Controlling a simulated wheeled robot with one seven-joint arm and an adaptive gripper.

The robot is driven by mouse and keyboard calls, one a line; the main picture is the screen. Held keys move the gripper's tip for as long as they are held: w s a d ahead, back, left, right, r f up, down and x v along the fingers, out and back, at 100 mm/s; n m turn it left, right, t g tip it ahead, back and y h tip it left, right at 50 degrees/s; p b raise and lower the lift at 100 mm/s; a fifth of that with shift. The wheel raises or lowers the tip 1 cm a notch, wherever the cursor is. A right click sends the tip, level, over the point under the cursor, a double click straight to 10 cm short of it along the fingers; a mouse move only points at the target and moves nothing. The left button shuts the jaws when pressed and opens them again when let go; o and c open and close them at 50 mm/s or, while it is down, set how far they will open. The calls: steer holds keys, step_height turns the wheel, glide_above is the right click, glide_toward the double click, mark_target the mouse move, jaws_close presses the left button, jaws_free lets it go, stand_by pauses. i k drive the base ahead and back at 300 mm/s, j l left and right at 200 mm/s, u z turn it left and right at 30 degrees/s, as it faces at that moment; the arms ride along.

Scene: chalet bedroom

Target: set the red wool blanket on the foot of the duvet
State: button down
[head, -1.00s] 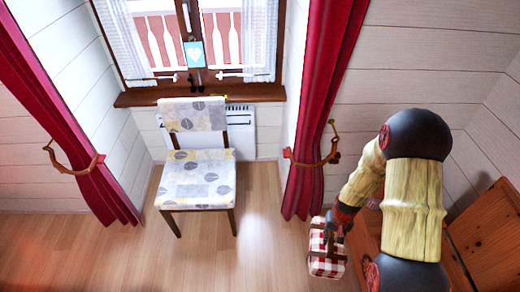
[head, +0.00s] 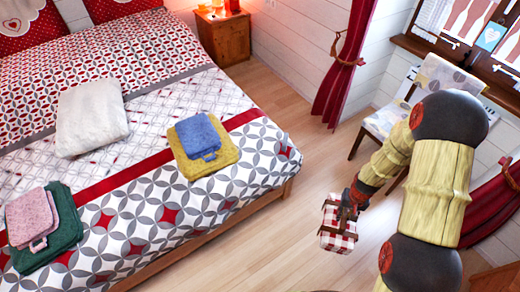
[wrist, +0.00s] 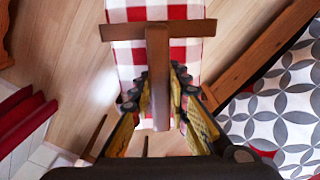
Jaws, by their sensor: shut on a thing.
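A red-and-white checked bundle (head: 337,242), seemingly the folded red blanket, hangs from my gripper (head: 352,204) above the wooden floor, to the right of the bed. In the wrist view the checked cloth (wrist: 130,62) lies beyond a brown T-shaped strap or handle (wrist: 157,70). My gripper's fingers (wrist: 155,92) are closed on either side of that handle. The patterned duvet (head: 140,215) covers the bed, with grey circles and red diamonds towards its near end. The duvet also shows at the right in the wrist view (wrist: 285,105), apart from the bundle.
On the duvet lie a blue folded cloth (head: 198,135) on a yellow one (head: 222,157), a pink one (head: 30,212) on a green one (head: 62,232), and a white folded cloth (head: 92,117). A nightstand (head: 225,38) and chair (head: 385,122) stand beyond. The duvet between the stacks is bare.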

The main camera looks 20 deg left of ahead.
mark_target(132, 190)
steer(key=k+j+u, duration=0.15)
steer(key=u, duration=0.25)
steer(key=k+j+u, duration=0.15)
steer(key=j+u, duration=0.25)
steer(key=k+j+u, duration=0.1)
steer(key=j+u, duration=0.15)
steer(key=u, duration=0.15)
steer(key=j+u, duration=0.35)
